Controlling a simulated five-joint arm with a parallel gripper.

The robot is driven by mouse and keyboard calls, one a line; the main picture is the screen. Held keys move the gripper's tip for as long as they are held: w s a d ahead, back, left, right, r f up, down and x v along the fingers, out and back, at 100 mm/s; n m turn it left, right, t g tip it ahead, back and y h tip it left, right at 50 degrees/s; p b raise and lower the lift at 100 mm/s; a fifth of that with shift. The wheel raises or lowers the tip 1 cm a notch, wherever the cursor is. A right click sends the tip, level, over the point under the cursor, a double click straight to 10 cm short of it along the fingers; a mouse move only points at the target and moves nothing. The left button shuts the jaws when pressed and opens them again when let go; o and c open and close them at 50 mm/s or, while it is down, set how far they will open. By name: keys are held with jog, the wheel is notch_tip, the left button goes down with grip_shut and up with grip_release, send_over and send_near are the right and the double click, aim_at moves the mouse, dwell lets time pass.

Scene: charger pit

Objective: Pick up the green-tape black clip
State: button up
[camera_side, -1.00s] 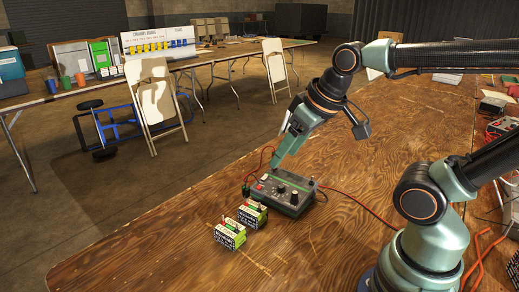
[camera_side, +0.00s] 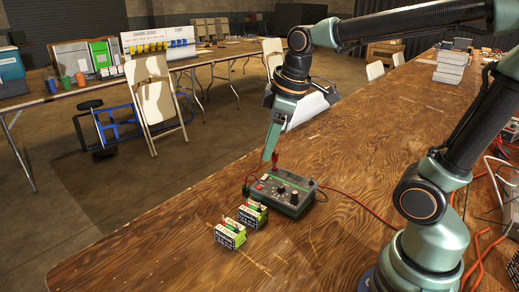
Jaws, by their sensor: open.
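My gripper (camera_side: 268,158) hangs over the back left edge of the dark charger box (camera_side: 290,203), its fingers pointing down. It is open; no held thing shows between the fingers. A red piece (camera_side: 275,158) shows right beside the fingertips. I cannot clearly make out the green-tape black clip; the fingers or the box may hide it. A small dark and red piece (camera_side: 246,189) stands at the left end of the charger. Two green-and-white battery packs (camera_side: 230,236) (camera_side: 252,215) stand in front of the charger, with small red and green parts on top.
A red cable (camera_side: 365,208) runs from the charger to the right across the wooden table (camera_side: 150,255). Orange cables and other gear (camera_side: 500,150) lie at the right. The table's front left is clear. Its left edge drops to the floor.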

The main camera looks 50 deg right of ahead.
jog(key=w+f+n+g, duration=0.2)
jog(key=w+f+n, duration=0.1)
jog(key=w+n, duration=0.25)
jog(key=n+g, duration=0.2)
jog(key=n, duration=0.5)
send_over(246, 186)
notch_tip(246, 186, down, 4)
jog(key=f, duration=0.7)
jog(key=shift+w+a, duration=0.15)
jog(key=shift+a, duration=0.15)
jog(key=shift+d+f, duration=0.15)
jog(key=shift+f, duration=1.15)
jog(key=shift+d+f, duration=0.15)
jog(key=shift+f, duration=1.1)
grip_shut()
